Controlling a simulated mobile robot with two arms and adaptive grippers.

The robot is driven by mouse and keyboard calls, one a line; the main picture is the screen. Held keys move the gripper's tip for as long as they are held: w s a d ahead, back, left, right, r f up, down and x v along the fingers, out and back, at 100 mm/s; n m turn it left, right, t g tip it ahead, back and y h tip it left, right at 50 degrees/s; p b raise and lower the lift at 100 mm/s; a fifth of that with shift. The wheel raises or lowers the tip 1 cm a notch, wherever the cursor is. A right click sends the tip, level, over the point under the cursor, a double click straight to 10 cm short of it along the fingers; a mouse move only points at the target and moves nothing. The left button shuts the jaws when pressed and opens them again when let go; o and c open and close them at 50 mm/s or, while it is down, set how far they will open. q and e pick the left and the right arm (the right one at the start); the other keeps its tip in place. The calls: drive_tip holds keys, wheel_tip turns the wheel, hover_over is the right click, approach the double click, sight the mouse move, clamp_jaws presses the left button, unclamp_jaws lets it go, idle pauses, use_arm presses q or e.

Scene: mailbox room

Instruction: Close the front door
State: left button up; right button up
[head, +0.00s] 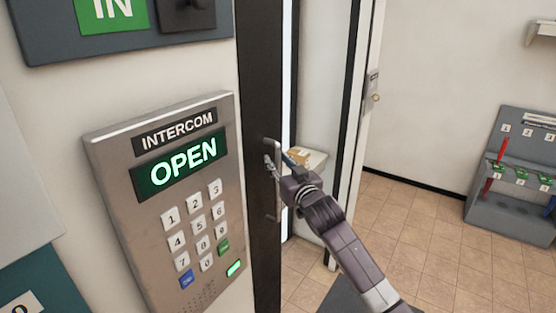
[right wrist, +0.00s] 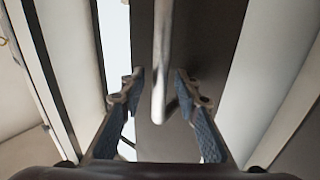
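A dark door panel (head: 261,95) with a metal bar handle (head: 278,205) stands just right of the intercom in the head view. A bright strip shows along the panel's right edge. My right gripper (head: 277,164) is at the upper part of the handle. In the right wrist view my right gripper (right wrist: 160,92) is open. Its two blue-padded fingers stand on either side of the upright handle bar (right wrist: 159,65), with gaps on both sides, in front of the dark panel (right wrist: 205,40). My left gripper is not in view.
An intercom (head: 185,190) reading OPEN is on the wall at left. A white upright (head: 371,120) with a metal latch plate (head: 373,80) stands right of the doorway. A grey numbered rack (head: 510,210) is at far right. The tiled floor (head: 415,235) between is clear.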

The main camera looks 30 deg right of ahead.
clamp_jaws()
idle(0.5)
